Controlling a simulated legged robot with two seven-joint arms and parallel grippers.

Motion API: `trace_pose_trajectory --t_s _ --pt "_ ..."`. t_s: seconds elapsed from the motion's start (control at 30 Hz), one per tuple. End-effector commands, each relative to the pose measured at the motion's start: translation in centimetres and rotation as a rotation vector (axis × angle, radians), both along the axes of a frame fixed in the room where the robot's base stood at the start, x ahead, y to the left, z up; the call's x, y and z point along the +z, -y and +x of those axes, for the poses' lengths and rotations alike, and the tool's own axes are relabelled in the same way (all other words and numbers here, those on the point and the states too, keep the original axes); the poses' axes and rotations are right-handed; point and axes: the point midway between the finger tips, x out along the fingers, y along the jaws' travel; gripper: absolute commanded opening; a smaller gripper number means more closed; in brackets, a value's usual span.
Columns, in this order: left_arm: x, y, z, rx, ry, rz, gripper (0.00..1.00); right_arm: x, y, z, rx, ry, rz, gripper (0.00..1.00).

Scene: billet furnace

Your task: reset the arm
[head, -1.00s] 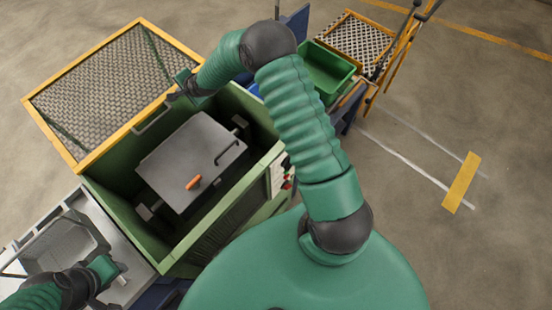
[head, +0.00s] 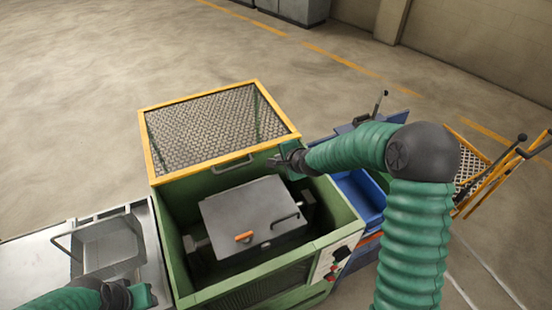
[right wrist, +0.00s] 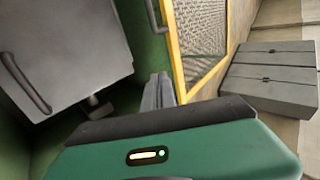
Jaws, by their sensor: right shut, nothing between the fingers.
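My right gripper (head: 275,160) is shut and empty. In the head view it appears at the right side of the green furnace box, by the lower edge of the raised mesh guard (head: 215,125) and right of its grey handle (head: 232,164). In the right wrist view its closed fingers (right wrist: 158,90) point toward the guard's yellow frame (right wrist: 172,50). My left gripper (head: 143,296) is at the lower left, near the pale metal table; its fingers are too small to read.
A metal basket (head: 105,245) stands on the left table. A blue bin (head: 362,195) and a yellow-framed cart (head: 482,185) are at right. Open floor lies behind.

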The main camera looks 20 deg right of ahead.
Motion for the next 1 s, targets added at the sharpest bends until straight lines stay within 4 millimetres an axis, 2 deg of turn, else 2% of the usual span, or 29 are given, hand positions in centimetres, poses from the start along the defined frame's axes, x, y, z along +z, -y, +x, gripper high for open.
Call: trace_pose_trajectory --t_s 0.17,0.27,0.37,0.5,0.6,0.7,0.8,1.0 --pt "0.0 0.0 0.0 0.0 0.0 0.0 0.36 0.3 -0.1 -0.4 0.002 -0.003 -0.001 0.0" --pt "0.0 0.0 0.0 0.0 0.0 0.0 0.36 0.1 -1.1 -1.6 0.076 -0.037 -0.066 0.0" --pt "0.0 0.0 0.0 0.0 0.0 0.0 0.36 -0.3 -3.9 -6.4 0.328 -0.145 -0.274 0.0" --pt "0.0 0.0 0.0 0.0 0.0 0.0 0.36 -0.3 -6.5 -17.3 0.817 -0.328 -0.606 0.0" --pt "0.0 0.0 0.0 0.0 0.0 0.0 0.36 -0.2 -7.1 -23.7 1.105 -0.405 -0.736 0.0" --pt "0.0 0.0 0.0 0.0 0.0 0.0 0.36 -0.4 -7.3 -27.5 1.28 -0.44 -0.788 0.0" --pt "0.0 0.0 0.0 0.0 0.0 0.0 0.36 -0.5 -7.3 -28.6 1.341 -0.451 -0.801 0.0" --pt "0.0 0.0 0.0 0.0 0.0 0.0 0.36 -0.5 -7.2 -28.5 1.34 -0.45 -0.8 0.0"
